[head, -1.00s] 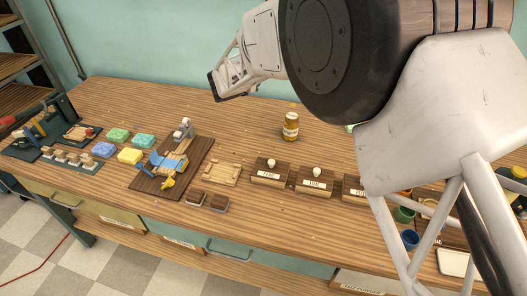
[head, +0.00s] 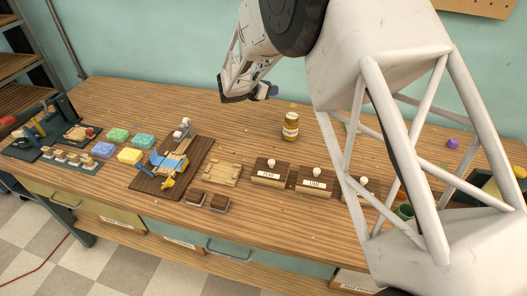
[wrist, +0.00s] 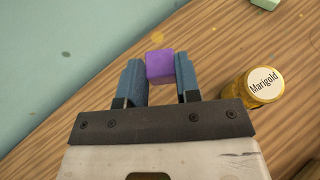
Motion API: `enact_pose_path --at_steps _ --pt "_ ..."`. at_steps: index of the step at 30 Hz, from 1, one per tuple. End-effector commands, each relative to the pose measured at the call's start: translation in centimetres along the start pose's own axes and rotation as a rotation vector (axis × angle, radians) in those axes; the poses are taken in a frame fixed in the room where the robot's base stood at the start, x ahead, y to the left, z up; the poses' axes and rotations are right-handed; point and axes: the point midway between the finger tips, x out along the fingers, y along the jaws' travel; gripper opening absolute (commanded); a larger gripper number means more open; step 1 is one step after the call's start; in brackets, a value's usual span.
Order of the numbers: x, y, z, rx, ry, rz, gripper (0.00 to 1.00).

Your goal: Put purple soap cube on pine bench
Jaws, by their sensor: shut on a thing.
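A purple soap cube (wrist: 160,66) sits between the two blue fingers of my gripper (wrist: 160,80) in the wrist view. My gripper is shut on it. In the head view my gripper (head: 262,93) is above the back part of the table, behind and left of the yellow jar; the cube cannot be made out there. A low, pale slatted wooden piece (head: 222,173), which looks like the pine bench, lies near the table's middle, in front and to the left of my gripper.
A yellow jar (head: 290,126), labelled Marigold in the wrist view (wrist: 263,84), stands near my gripper. Labelled wooden blocks (head: 316,187) stand right of the pale piece. A dark board with tools (head: 173,165) is left of it. Another purple thing (head: 453,143) lies far right.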

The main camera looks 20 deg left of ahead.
Motion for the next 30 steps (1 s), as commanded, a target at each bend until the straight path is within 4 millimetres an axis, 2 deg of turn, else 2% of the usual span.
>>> enact_pose_path --at_steps 13,30 --pt "2.5 -1.5 -1.3 0.059 0.001 -0.145 0.08" --pt "3.0 -1.9 -1.6 0.073 0.0 -0.176 0.08"
